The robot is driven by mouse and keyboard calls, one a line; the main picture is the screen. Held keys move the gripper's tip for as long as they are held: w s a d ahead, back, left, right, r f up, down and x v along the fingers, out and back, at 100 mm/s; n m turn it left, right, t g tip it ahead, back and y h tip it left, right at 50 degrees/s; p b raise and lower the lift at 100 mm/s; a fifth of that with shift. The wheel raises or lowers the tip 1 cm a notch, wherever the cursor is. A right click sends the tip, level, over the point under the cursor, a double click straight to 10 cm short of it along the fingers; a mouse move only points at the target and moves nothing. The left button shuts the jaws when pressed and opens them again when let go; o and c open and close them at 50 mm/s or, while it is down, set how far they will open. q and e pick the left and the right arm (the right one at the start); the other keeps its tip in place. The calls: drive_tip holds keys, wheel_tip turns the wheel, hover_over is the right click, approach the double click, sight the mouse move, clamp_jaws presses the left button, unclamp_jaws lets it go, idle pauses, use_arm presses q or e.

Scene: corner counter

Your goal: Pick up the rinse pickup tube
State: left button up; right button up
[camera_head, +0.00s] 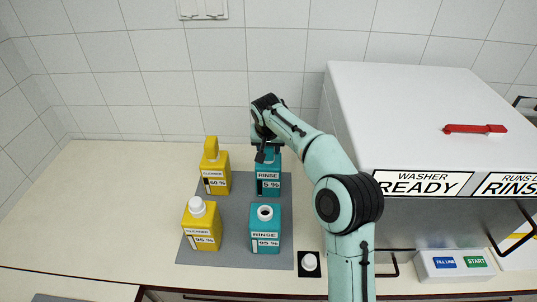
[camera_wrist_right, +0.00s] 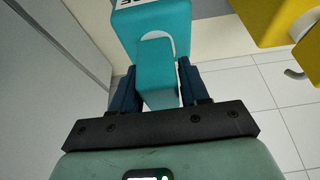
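The rinse pickup tube's teal head (camera_wrist_right: 157,72) stands on top of the nearly empty teal RINSE 5 % bottle (camera_head: 267,186); any lower part of the tube is hidden. My right gripper (camera_head: 265,150) is at the top of this bottle and covers the head in the head view. In the right wrist view its two dark blue fingers (camera_wrist_right: 162,88) stand one on each side of the teal head, very close to it. I cannot tell whether they press on it. In front stands the RINSE 95 % bottle (camera_head: 265,234) with an open neck. My left gripper is not in view.
A yellow CLEANER 60 % bottle (camera_head: 215,174) with a yellow head stands left of the gripper. A CLEANER 95 % bottle (camera_head: 202,231) has a white cap. The bottles share a grey mat (camera_head: 236,250). A white cap (camera_head: 310,262) and the washer (camera_head: 425,120) are to the right.

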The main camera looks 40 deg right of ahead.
drive_tip(key=c, duration=0.5)
drive_tip(key=shift+r, duration=0.1)
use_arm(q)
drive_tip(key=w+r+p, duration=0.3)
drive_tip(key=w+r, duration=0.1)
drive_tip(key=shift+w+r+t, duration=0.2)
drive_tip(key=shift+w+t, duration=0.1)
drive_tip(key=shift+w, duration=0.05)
use_arm(e)
wheel_tip(320, 180, up, 18)
drive_tip(key=shift+f, duration=0.1)
